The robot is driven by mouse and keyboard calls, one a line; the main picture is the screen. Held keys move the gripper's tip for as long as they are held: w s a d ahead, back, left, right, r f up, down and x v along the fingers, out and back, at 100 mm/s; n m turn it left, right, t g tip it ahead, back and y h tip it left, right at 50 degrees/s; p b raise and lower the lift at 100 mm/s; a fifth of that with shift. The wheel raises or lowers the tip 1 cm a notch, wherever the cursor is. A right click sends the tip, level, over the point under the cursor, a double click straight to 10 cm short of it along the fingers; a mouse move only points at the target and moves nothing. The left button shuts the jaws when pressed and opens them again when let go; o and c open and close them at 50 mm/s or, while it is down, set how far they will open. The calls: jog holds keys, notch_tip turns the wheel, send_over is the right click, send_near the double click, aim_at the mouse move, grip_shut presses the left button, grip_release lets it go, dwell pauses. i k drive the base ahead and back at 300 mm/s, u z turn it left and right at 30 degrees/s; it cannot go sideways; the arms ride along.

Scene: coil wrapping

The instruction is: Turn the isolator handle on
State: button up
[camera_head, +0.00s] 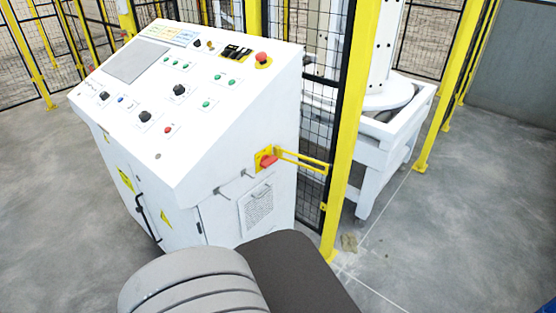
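The isolator handle (268,161) is a red lever on a yellow plate. It is mounted on the right side face of the white control console (245,165), near the console's back edge. The red handle looks roughly level, tilted slightly in the picture. Whether this position is on or off cannot be read. My gripper is not in the frame. Grey and dark rounded parts at the bottom, which look like my own body, cover the floor there.
A yellow bar (302,162) runs from beside the handle to a yellow fence post (352,120). Black mesh fencing (318,110) stands behind the console. A white machine frame (385,140) is behind the post. Grey floor (470,230) is open at right.

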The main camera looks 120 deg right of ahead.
aim_at(266, 161)
jog(key=k, duration=1.6)
jog(key=z, duration=1.15)
